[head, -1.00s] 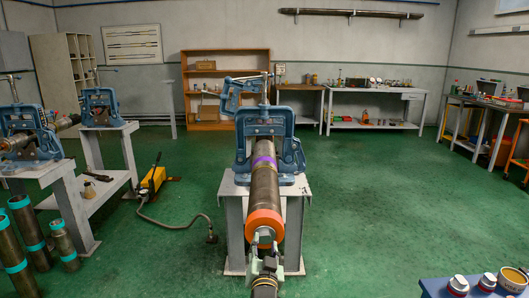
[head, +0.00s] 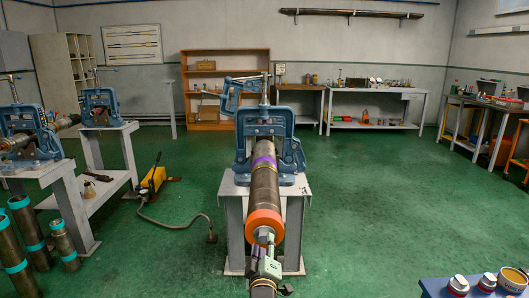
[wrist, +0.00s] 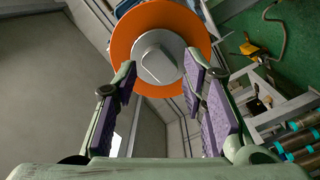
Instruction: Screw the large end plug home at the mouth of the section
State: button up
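The large end plug (wrist: 158,60) is a grey round piece with a raised flat-sided boss. It sits at the mouth of the section (head: 264,190), inside an orange ring (wrist: 124,40); it also shows in the head view (head: 264,236). I cannot tell how deep it sits. My gripper (wrist: 160,70) is open, its purple-padded fingers apart and pointing at the plug, one on each side in the wrist view. No contact with the boss shows. In the head view my gripper (head: 266,252) is just in front of the plug and partly covers its lower edge.
A blue vise (head: 265,140) on a grey stand (head: 234,205) holds the section. A yellow pump (head: 154,180) with a hose lies on the floor to the left, by more vises and upright pipes (head: 28,225). A blue table (head: 440,288) is at front right.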

jog(key=n, duration=0.3)
jog(key=shift+n, duration=0.4)
jog(key=n, duration=0.4)
jog(key=shift+w, duration=0.1)
jog(key=shift+w, duration=1.05)
jog(key=shift+c, duration=0.4)
grip_shut()
